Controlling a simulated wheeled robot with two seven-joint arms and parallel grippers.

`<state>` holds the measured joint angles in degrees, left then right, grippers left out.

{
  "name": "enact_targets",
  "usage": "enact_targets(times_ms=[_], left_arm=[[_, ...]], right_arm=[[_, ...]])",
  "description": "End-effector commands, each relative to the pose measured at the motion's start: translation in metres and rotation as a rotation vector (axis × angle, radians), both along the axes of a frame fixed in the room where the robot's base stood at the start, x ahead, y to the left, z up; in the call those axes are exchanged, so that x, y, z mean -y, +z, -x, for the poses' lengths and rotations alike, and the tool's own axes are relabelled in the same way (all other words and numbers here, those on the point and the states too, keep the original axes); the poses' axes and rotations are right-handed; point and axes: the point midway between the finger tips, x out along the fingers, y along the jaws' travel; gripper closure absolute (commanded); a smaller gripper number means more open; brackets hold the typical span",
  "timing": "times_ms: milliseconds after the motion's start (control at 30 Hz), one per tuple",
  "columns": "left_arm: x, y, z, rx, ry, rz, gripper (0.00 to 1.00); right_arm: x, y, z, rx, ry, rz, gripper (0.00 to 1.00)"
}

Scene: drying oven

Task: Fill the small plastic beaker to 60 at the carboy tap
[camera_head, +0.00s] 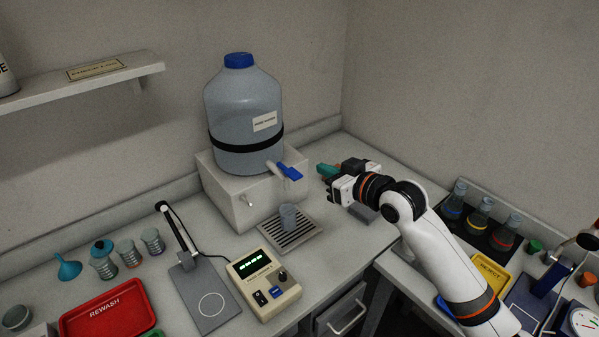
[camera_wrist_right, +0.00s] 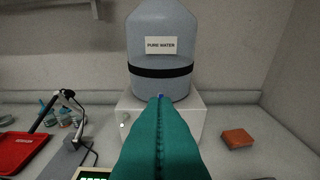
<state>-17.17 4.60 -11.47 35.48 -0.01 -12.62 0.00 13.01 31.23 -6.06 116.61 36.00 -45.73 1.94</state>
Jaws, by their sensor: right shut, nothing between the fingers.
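The pure-water carboy (camera_head: 243,115) stands on a white block (camera_head: 232,195), also seen in the wrist view (camera_wrist_right: 162,45). Its tap has a blue lever (camera_head: 289,171) pointing right in the head view. The small plastic beaker (camera_head: 288,216) stands upright on a slatted drip tray (camera_head: 275,243), below the tap. I cannot read its water level. My right gripper (camera_head: 322,171) is right of the lever, apart from it in the head view, with teal fingers shut and empty. In the wrist view the shut fingers (camera_wrist_right: 160,105) cover most of the tap and hide the beaker. My left gripper is out of view.
A control box with green digits (camera_head: 264,281) and a stand with a plate (camera_head: 207,300) are front left of the tray. A red REWASH tray (camera_head: 103,308) is further left. Flasks (camera_head: 480,212) and a yellow tray (camera_head: 490,272) are at right. An orange-brown block (camera_wrist_right: 238,138) is right of the carboy.

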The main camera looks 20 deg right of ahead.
Motion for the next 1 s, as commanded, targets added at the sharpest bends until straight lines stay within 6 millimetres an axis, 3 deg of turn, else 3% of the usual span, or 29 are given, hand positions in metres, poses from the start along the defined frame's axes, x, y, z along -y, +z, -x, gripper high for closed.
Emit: enact_targets(times_ms=[167, 633, 800, 1000], left_arm=[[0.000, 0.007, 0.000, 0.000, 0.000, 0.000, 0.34], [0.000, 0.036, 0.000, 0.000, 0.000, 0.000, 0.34], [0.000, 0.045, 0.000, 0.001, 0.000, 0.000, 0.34], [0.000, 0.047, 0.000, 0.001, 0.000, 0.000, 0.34]], right_arm=[[-0.005, -0.001, -0.013, -0.002, -0.001, -0.002, 1.00], [-0.035, -0.022, -0.094, -0.003, 0.000, -0.001, 1.00], [-0.033, -0.051, -0.091, -0.005, 0.000, 0.001, 1.00], [-0.033, -0.064, -0.091, -0.003, 0.000, 0.001, 1.00]])
